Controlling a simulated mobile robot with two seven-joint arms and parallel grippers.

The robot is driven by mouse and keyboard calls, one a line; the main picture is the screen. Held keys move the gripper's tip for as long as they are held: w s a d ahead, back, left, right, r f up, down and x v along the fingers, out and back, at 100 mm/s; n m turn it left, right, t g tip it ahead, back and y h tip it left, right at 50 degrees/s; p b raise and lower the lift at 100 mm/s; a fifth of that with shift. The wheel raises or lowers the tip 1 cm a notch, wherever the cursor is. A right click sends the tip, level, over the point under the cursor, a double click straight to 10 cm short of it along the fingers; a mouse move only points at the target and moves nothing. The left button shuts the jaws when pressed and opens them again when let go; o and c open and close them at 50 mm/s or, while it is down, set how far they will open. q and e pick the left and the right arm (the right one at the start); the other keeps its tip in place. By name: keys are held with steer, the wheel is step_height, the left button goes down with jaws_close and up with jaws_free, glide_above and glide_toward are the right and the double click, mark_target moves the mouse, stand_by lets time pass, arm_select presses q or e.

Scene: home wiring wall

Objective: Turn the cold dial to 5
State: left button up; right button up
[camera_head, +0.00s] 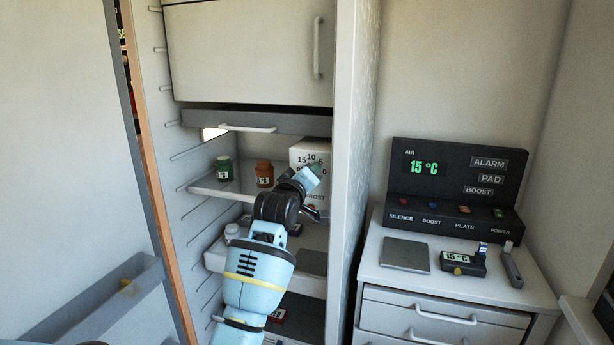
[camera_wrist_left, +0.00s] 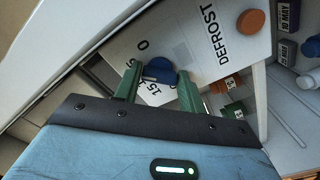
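The cold dial (camera_wrist_left: 160,71) is a round blue knob on a white panel (camera_wrist_left: 215,62) printed with "0", "15" and "DEFROST". In the head view this white box (camera_head: 301,156), numbered around the dial, stands inside the fridge, partly covered by my left arm. My left gripper (camera_wrist_left: 158,75) has its two green fingers on either side of the knob, with almost no gap. I cannot tell whether they press on it. In the head view the gripper (camera_head: 318,168) is at the box front. The dial's exact setting is unclear. My right gripper is not in view.
A green jar (camera_head: 224,168) and an orange jar (camera_head: 264,174) stand on the shelf left of the box. The fridge side wall (camera_head: 352,150) is close on the right. Beyond it, a control panel (camera_head: 455,185) stands on a drawer cabinet (camera_head: 440,300).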

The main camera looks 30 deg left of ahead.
arm_select(q)
steer(key=o, duration=0.4)
steer(key=v, duration=0.8)
steer(key=shift+a, duration=0.1)
steer(key=shift+w+f, duration=0.1)
stand_by(0.4)
steer(key=s+d+f+m+g+h, duration=0.1)
steer(key=s+d+f+m, duration=0.25)
steer(key=f, duration=0.75)
steer(key=s+d+f+m+g+h, duration=0.1)
steer(key=s+d+f+m+g, duration=0.3)
steer(key=f, duration=0.6)
steer(key=s+d+f+m+t+h, duration=0.15)
steer(key=s+f, duration=0.35)
steer(key=f, duration=0.6)
steer(key=s+d+f+m+g+h, duration=0.1)
steer(key=s+d+f, duration=0.2)
steer(key=s+f, duration=0.2)
steer(key=s+d+f+m+g+h, duration=0.1)
steer(key=s+f, duration=0.4)
steer(key=s, duration=0.6)
steer(key=s+d+f+m+g+h, duration=0.1)
steer(key=s+d+f, duration=0.3)
steer(key=s, duration=0.4)
steer(key=shift+s+d+f+m+g, duration=0.2)
steer(key=shift+f+m+g, duration=0.15)
steer(key=shift+f+m, duration=0.1)
steer(key=shift+s+d+f+m+g, duration=0.2)
steer(key=shift+f+m+g, duration=0.1)
steer(key=shift+m, duration=0.15)
